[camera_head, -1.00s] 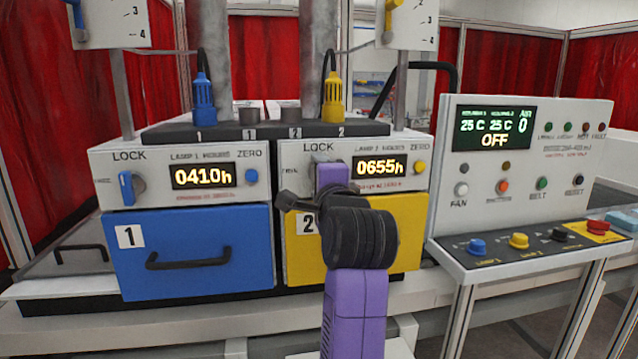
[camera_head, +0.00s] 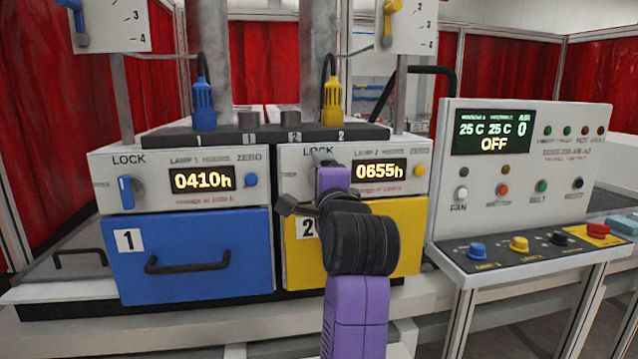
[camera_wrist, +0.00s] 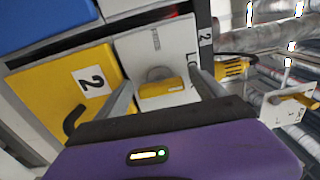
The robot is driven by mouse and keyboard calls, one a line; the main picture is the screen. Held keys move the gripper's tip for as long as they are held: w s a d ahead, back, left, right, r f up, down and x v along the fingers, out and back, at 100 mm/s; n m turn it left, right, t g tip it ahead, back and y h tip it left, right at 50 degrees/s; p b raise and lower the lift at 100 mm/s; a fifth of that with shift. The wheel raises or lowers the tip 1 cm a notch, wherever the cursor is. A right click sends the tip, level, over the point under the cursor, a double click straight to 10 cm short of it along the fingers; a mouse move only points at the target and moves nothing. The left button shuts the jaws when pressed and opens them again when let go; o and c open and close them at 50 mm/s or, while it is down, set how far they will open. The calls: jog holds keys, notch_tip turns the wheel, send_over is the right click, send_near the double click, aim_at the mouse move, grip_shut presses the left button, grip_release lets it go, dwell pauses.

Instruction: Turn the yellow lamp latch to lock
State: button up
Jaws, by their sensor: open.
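The yellow lamp latch (camera_wrist: 160,88) shows in the wrist view as a yellow knob on a round grey base, on the white panel under the word LOCK. My gripper (camera_wrist: 163,80) is open, with one finger on each side of the latch; I cannot tell whether either finger touches it. In the head view my purple wrist and gripper (camera_head: 320,160) stand in front of the latch and hide it. The yellow lamp unit's drawer (camera_head: 405,240), marked 2, is below the panel.
The blue lamp unit (camera_head: 190,255) is to the left, with its blue latch (camera_head: 126,190) standing upright. A yellow cable plug (camera_head: 333,105) is above the panel. A control console (camera_head: 525,160) with several buttons stands close on the right.

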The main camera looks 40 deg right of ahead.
jog(key=b+v, duration=0.1)
jog(key=v, duration=0.6)
jog(key=shift+s, duration=0.15)
dwell(0.3)
